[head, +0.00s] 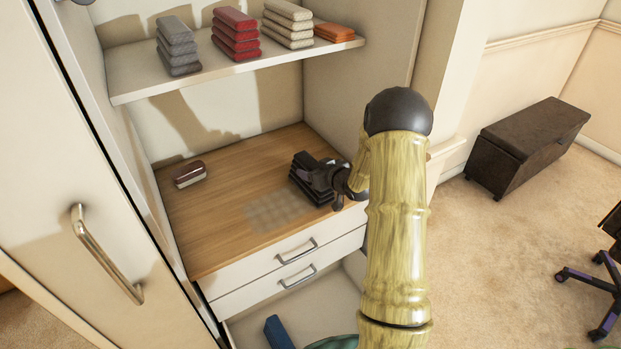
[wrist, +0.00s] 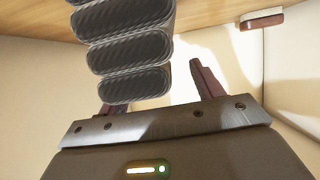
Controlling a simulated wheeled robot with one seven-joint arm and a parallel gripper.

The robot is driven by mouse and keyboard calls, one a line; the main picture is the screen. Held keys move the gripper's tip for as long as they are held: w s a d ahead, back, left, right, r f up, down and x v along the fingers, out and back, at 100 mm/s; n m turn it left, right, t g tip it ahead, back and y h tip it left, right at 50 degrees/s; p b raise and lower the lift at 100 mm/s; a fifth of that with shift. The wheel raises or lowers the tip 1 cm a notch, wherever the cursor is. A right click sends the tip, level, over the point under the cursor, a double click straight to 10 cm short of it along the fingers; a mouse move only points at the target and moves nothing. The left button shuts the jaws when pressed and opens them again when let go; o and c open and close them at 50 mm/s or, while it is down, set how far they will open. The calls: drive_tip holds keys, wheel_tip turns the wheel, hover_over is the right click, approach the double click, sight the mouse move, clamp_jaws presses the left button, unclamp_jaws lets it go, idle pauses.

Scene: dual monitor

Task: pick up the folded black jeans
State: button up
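The folded black jeans (head: 299,170) lie in a stack of several dark folded layers on the wooden surface, toward its right side. In the wrist view the ribbed dark folds (wrist: 128,50) fill the upper left. My gripper (head: 325,179) is right at the stack and overlaps its right part in the head view. In the wrist view its fingers are spread apart. One finger shows to the right of the stack with a gap between. The other is mostly hidden behind the stack, so I cannot tell whether it touches.
A small dark red and white item (head: 189,174) lies at the left of the wooden top (head: 225,190). A shelf (head: 135,75) with folded cloth stacks hangs above. Drawers with metal handles (head: 297,252) sit below. A cabinet door (head: 60,150) stands at left.

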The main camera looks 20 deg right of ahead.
drive_tip(key=c, duration=1.2)
wheel_tip(320, 180, up, 10)
